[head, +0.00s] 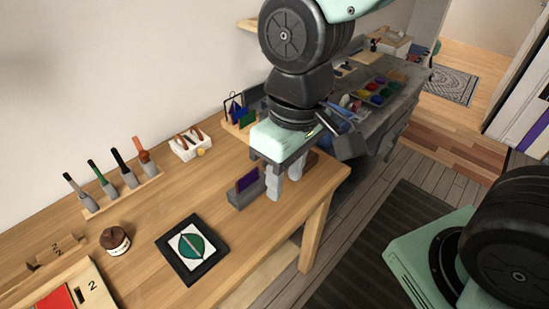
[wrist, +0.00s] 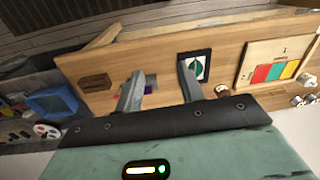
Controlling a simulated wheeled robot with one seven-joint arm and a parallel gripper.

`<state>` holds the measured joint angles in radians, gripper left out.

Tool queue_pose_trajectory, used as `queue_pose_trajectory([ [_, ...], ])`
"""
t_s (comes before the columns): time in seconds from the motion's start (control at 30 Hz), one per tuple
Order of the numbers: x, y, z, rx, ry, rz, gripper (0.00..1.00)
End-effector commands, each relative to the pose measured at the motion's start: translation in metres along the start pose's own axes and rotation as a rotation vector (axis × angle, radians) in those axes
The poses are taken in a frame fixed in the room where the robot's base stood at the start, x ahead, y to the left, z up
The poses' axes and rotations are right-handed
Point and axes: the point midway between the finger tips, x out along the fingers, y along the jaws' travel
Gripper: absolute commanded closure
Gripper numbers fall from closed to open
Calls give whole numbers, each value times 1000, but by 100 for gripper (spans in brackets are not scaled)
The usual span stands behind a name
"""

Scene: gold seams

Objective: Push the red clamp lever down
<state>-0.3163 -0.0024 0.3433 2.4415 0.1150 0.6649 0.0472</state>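I cannot make out a red clamp lever for certain in either view. A small grey holder (head: 245,195) with a purple piece (head: 248,180) in it stands near the table's front edge in the head view. My gripper (head: 284,186) is just right of it, pointing down, with its two grey fingers apart and nothing visible between them. In the wrist view the fingers of my gripper (wrist: 160,83) are also spread, and the purple piece (wrist: 150,89) shows between and beyond them. A dark brown block (wrist: 95,83) lies to the left there.
A black-framed tile (head: 192,248), a brown-lidded jar (head: 115,240) and a numbered board (head: 82,290) occupy the near table (head: 150,210). Several upright tools, one with an orange-red top (head: 143,152), and a white box (head: 190,146) stand along the wall. A cluttered grey bench (head: 400,95) lies beyond.

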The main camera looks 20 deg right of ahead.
Motion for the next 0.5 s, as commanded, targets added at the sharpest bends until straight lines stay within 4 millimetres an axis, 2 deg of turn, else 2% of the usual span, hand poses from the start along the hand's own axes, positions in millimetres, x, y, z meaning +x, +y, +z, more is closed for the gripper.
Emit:
queue_pose_trajectory([
  [0.03, 2, 16, -26, 82, 0, -14, 62],
  [0.1, 5, 44, -60, 201, 7, -27, 62],
  [0.2, 12, 92, -102, 367, 17, -39, 62],
  [0.3, 21, 139, -129, 503, 25, -42, 62],
  [0.4, 28, 174, -144, 598, 31, -41, 62],
  [0.5, 33, 192, -150, 645, 33, -40, 62],
])
